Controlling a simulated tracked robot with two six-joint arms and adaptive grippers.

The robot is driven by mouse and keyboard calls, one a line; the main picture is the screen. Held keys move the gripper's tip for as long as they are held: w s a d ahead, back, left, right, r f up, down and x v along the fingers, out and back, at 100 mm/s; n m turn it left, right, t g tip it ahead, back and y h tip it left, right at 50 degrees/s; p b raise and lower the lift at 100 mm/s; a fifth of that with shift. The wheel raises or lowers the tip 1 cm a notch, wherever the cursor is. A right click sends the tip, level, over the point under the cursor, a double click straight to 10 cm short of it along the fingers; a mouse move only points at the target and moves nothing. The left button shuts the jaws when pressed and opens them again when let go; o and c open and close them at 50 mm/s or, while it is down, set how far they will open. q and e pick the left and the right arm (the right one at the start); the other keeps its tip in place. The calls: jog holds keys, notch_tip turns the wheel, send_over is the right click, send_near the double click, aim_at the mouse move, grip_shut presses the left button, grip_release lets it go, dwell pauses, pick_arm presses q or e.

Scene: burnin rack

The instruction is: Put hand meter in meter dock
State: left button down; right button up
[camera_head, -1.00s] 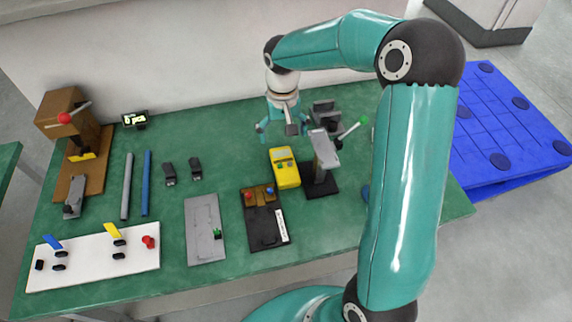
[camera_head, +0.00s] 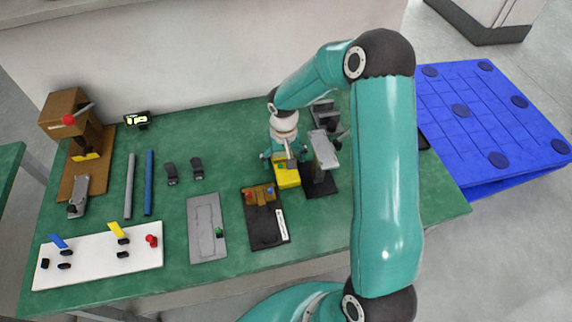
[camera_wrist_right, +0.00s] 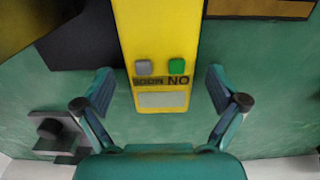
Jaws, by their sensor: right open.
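The hand meter is the yellow block (camera_head: 287,178) on the green table, right of centre. In the right wrist view, the hand meter (camera_wrist_right: 163,45) shows a grey button, a green button and a pale panel. My right gripper (camera_head: 283,157) is over its far end. In the wrist view, the open fingers of my right gripper (camera_wrist_right: 161,90) stand on either side of the meter, with green table showing in the gaps. I cannot tell for sure which fixture is the meter dock. My left gripper is out of view.
A grey upright fixture on a black base (camera_head: 322,160) stands close to the right of the meter. A black board with red and blue knobs (camera_head: 265,228) lies in front. A grey bracket (camera_head: 324,112) stands behind. Table left of the gripper (camera_head: 232,150) is clear.

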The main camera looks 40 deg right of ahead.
jog(key=c, duration=1.5)
jog(key=shift+r, duration=0.15)
